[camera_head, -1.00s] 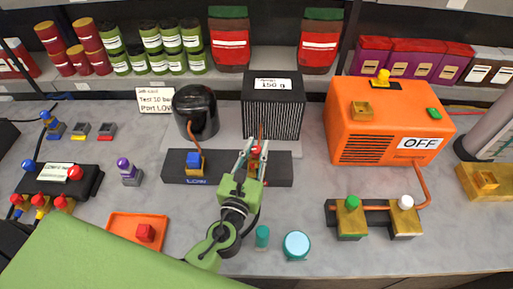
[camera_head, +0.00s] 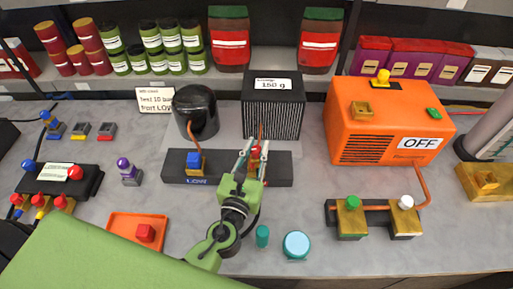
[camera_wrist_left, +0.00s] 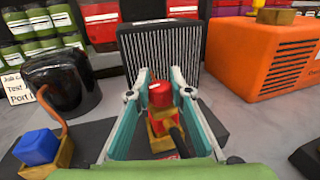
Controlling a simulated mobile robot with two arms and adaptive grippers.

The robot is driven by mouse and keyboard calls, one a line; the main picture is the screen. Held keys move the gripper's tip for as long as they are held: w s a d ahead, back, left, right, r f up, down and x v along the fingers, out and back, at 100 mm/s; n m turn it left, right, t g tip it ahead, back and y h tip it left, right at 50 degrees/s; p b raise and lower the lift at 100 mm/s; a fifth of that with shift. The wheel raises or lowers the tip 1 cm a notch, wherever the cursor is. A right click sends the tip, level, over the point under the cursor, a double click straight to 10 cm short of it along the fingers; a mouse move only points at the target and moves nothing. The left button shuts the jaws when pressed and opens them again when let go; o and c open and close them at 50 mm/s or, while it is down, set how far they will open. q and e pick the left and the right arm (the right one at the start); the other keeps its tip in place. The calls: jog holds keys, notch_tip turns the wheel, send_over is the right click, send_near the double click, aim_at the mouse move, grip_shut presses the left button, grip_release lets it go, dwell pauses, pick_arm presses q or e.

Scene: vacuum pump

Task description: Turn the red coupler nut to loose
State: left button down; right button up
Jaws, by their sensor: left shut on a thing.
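The red coupler nut (camera_wrist_left: 160,94) sits on top of a brass fitting (camera_wrist_left: 162,125) on the dark bar in front of the black finned block. In the head view the red nut (camera_head: 255,152) shows only partly behind the fingers. My left gripper (camera_wrist_left: 160,92) has its two fingers on either side of the nut and is shut on it. In the head view this gripper (camera_head: 253,152) comes down over the right part of the dark bar (camera_head: 278,170). My right gripper is not in view.
A blue-capped fitting (camera_head: 193,160) marked LOW stands left on the bar. A black cylinder (camera_head: 196,112) and the finned block (camera_head: 273,108) stand behind. An orange machine (camera_head: 385,125) reading OFF is at right. A teal cap (camera_head: 262,236) and a light blue disc (camera_head: 297,245) lie in front.

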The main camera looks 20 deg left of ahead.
pick_arm(q)
jog(key=c, duration=1.8)
grip_release()
jog(key=shift+s+d, duration=0.2)
jog(key=shift+s, duration=5.8)
jog(key=shift+r, duration=0.1)
